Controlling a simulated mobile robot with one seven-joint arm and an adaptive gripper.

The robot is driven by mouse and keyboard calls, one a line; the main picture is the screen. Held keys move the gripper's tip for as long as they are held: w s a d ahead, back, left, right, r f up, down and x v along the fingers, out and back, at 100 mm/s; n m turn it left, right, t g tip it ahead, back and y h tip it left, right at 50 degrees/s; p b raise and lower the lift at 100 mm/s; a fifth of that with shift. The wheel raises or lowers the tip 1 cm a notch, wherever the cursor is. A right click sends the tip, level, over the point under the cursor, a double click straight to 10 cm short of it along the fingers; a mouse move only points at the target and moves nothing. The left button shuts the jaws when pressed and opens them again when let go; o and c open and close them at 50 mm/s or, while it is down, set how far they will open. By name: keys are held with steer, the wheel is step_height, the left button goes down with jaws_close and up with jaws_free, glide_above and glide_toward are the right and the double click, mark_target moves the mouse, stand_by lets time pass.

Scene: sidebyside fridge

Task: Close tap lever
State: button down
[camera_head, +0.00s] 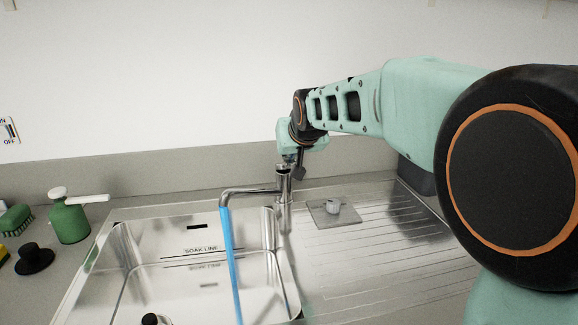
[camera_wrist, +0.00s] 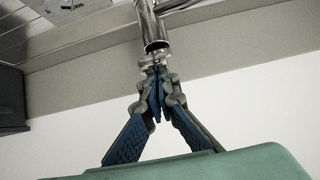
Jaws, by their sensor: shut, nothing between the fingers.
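The chrome tap (camera_head: 284,184) stands behind the sink, its spout (camera_head: 250,192) reaching left over the basin. A blue stream of water (camera_head: 232,262) runs from the spout. My gripper (camera_head: 292,160) is at the top of the tap, small and partly hidden by my arm. In the wrist view, my gripper's fingertips (camera_wrist: 155,62) are together and empty, close to the end of a chrome cylinder of the tap (camera_wrist: 150,28). I cannot tell whether they touch it. The lever cannot be told apart clearly from the tap's top.
The steel sink basin (camera_head: 132,230) is left of the tap. A green bottle (camera_head: 68,222) and a black plug (camera_head: 34,258) stand left. A wall is close behind.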

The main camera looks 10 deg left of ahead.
steer(key=f+t+b, duration=0.1)
steer(key=b, duration=0.3)
steer(key=s+f+y+b, duration=0.1)
steer(key=b, duration=0.3)
steer(key=d+f+t+b, duration=0.1)
steer(key=b, duration=0.3)
steer(key=shift+s+f+t, duration=0.3)
steer(key=shift+s+f, duration=0.05)
steer(key=shift+s+f+b, duration=0.1)
steer(key=shift+f+b, duration=0.05)
steer(key=shift+b, duration=0.35)
steer(key=shift+r, duration=0.2)
